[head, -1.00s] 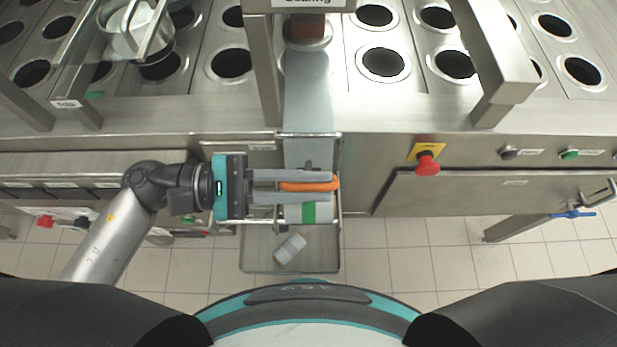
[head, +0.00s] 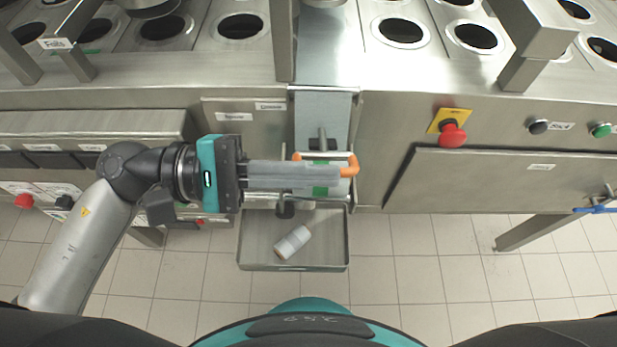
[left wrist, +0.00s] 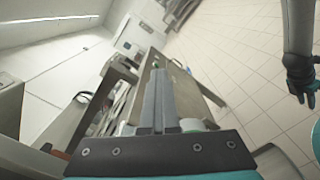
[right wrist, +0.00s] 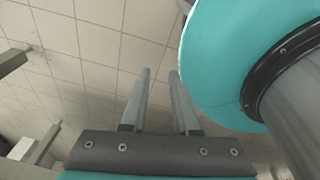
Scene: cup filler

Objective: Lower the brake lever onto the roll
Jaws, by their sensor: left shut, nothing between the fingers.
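The brake lever's orange handle (head: 350,168) shows in the head view at the tips of my left gripper (head: 338,178), with another orange bit behind the fingers. My left fingers are shut together with nothing between them and lie across the film unit, covering part of the handle. In the left wrist view, the left gripper (left wrist: 157,75) is also closed. The grey film (head: 322,115) hangs down the machine front, with a green patch (head: 320,191) near its lower end. The roll is mostly hidden under my fingers. My right gripper (right wrist: 160,72) is open and empty, away from the machine.
A metal tray (head: 262,262) below the unit holds a loose white roll (head: 293,242). A red emergency button (head: 453,134) on a yellow plate sits to the right. The steel filling table with round holes (head: 240,27) is behind. The tiled floor in front is clear.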

